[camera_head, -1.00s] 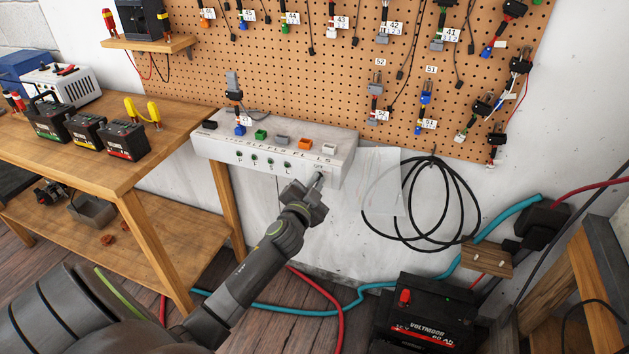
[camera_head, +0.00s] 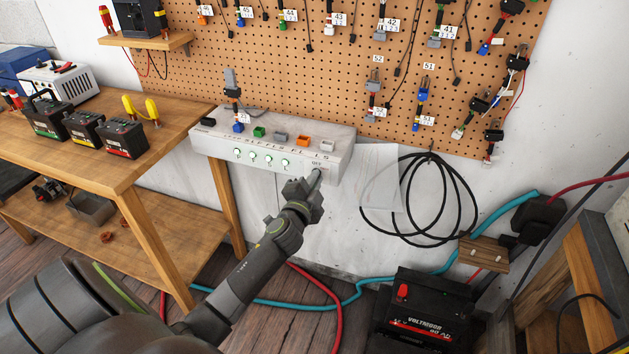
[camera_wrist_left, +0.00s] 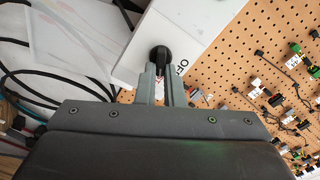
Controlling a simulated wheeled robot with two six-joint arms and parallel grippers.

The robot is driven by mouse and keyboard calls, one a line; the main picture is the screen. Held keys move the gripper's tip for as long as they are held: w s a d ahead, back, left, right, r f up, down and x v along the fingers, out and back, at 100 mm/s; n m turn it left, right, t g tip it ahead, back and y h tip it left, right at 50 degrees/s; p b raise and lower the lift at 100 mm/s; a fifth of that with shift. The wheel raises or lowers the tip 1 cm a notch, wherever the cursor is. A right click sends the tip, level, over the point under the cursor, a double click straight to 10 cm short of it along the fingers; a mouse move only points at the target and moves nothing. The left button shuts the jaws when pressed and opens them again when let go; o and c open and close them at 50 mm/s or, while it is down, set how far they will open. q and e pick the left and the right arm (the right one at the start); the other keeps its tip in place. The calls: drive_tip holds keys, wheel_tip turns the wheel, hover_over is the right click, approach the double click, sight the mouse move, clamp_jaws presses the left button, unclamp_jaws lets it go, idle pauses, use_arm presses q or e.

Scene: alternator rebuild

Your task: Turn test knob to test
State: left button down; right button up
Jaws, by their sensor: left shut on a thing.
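The white test box (camera_head: 220,145) is mounted below the pegboard, with several coloured connectors on top and a row of lit green lights on its front. My left gripper (camera_head: 317,178) is at the right end of the box's front face. In the left wrist view, the black test knob (camera_wrist_left: 160,54) sits between the fingertips of my left gripper (camera_wrist_left: 160,72), which is shut on it. Part of an "OFF" label shows beside the knob. The knob is mostly hidden by the gripper in the head view. My right gripper is not in view.
A wooden bench (camera_head: 165,125) with several small batteries stands left of the box. A clear sheet (camera_head: 380,175) and a coiled black cable (camera_head: 440,205) hang to the right. A large battery (camera_head: 425,310) stands on the floor at lower right.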

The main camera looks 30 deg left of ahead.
use_arm(q)
drive_tip(key=c, duration=1.5)
unclamp_jaws()
drive_tip(key=shift+c, duration=0.2)
drive_tip(key=shift+s, duration=0.15)
drive_tip(key=v, duration=1.7)
drive_tip(key=shift+d+b, duration=0.15)
drive_tip(key=shift+b, duration=0.25)
